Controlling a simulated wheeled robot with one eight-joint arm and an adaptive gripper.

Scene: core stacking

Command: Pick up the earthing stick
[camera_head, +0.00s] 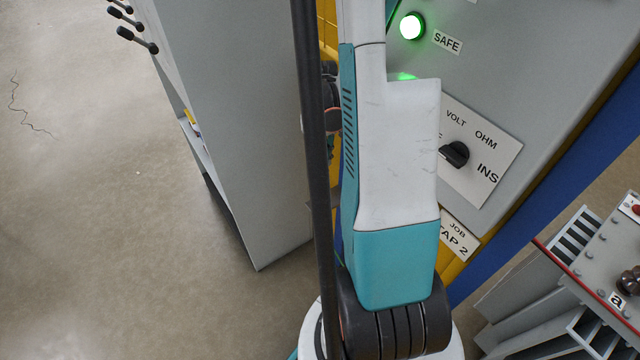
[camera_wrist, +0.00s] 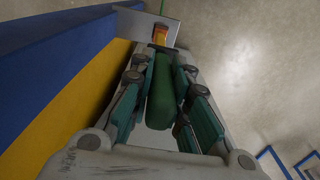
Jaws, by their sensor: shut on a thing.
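A green rounded bar (camera_wrist: 161,92), which looks like the grip of the earthing stick, lies lengthwise between the fingers of my gripper (camera_wrist: 160,70) in the wrist view. The fingers press on it from both sides, so my gripper is shut on it. Its far end is near a grey plate (camera_wrist: 146,25) with an orange piece (camera_wrist: 160,34); I cannot tell whether they touch. In the head view my arm covers most of the gripper area, and the stick is not clearly seen there.
A grey test panel with a lit green SAFE lamp (camera_head: 412,26) and a black selector knob (camera_head: 454,154) stands behind my arm. A grey cabinet (camera_head: 235,120) with black levers is to the left. Finned grey equipment (camera_head: 575,235) is at lower right. The floor at left is clear.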

